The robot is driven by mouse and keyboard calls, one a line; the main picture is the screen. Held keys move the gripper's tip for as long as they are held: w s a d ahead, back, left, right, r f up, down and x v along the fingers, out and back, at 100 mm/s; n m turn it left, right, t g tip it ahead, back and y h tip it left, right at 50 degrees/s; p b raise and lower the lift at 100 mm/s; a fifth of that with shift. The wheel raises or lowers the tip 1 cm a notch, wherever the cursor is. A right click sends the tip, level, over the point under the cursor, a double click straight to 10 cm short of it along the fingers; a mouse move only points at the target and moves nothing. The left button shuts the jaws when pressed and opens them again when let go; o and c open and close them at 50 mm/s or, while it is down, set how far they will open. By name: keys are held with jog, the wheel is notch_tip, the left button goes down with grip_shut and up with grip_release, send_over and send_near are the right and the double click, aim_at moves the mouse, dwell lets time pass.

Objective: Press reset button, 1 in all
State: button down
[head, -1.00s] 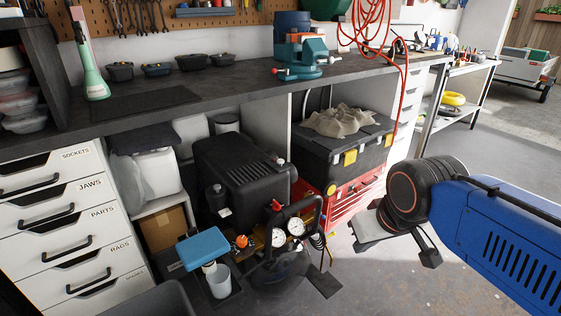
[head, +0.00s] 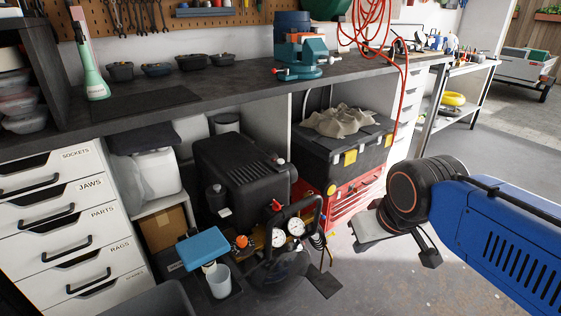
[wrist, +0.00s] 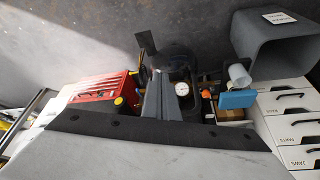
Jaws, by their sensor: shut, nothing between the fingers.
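A black compressor (head: 243,178) stands under the workbench, with two round white gauges (head: 287,233) at its front. A small red knob (head: 277,206) sits just above the gauges, and an orange knob (head: 241,241) is left of them. I cannot tell which part is the reset button. My gripper (head: 405,238) is in front of the red tool chest, to the right of the compressor and apart from it. In the wrist view my gripper's fingers (wrist: 162,98) are shut and empty, with a gauge (wrist: 182,89) seen beyond them.
A black toolbox (head: 325,152) rests on the red tool chest (head: 352,197). White drawers (head: 72,222) stand at left. The workbench (head: 210,99) overhangs the compressor. Open floor (head: 365,290) lies at right.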

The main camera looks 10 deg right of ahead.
notch_tip(320, 180, up, 7)
jog(key=m+t+y, duration=0.3)
jog(key=y, duration=0.1)
send_over(283, 161)
jog(key=shift+s+f, duration=0.15)
jog(key=shift+f, duration=0.15)
jog(key=shift+f, duration=4.25)
jog(key=shift+f, duration=0.15)
jog(key=shift+f, duration=0.3)
